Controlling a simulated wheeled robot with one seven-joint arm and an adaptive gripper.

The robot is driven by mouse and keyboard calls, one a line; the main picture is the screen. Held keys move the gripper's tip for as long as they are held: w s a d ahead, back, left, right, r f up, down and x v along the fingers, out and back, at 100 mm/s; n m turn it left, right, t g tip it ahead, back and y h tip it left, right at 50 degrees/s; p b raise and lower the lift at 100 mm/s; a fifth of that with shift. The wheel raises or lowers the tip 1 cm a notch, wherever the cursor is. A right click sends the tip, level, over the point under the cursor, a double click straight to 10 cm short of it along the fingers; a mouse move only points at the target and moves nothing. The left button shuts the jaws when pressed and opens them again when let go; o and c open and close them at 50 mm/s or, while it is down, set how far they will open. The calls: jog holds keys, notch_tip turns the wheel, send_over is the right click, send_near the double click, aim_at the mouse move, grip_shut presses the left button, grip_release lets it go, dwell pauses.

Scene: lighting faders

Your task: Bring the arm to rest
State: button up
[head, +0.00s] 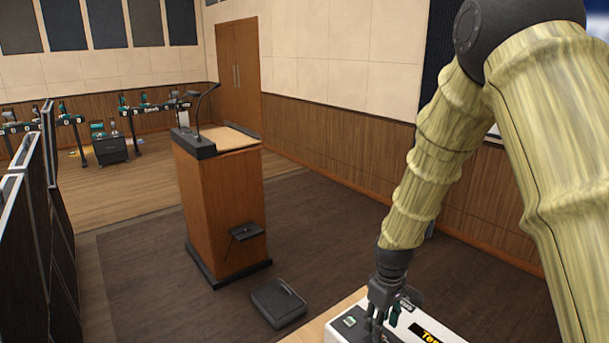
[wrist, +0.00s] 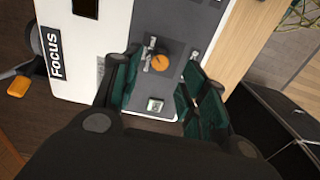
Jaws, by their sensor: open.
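My arm in its yellowish ribbed sleeve comes down from the upper right of the head view. My gripper (head: 374,328) points down over the near end of a white lighting console (head: 337,332) at the bottom edge. In the wrist view the gripper (wrist: 158,78) is open, its green-padded fingers apart. Between them I see an orange round knob (wrist: 160,62) and a small square white button (wrist: 155,105) on the console's grey strip. Nothing is held. I cannot tell whether the fingertips touch the panel. A black label reading "Focus" (wrist: 54,52) is left of the fingers.
A wooden lectern (head: 220,205) with a microphone stands left of centre, a dark flat case (head: 279,303) on the floor before it. Dark panels (head: 40,220) line the left edge. The wooden desk edge (wrist: 245,50) lies right of the console. Open floor lies between lectern and right wall.

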notch_tip(320, 180, up, 8)
notch_tip(320, 180, down, 12)
jog(key=shift+f, duration=0.1)
jog(key=shift+f+n, duration=0.1)
jog(key=shift+n, duration=1.6)
jog(key=n, duration=0.4)
jog(key=shift+n, duration=0.3)
jog(key=n, duration=0.4)
jog(key=shift+b, duration=0.35)
jog(key=shift+n, duration=2.1)
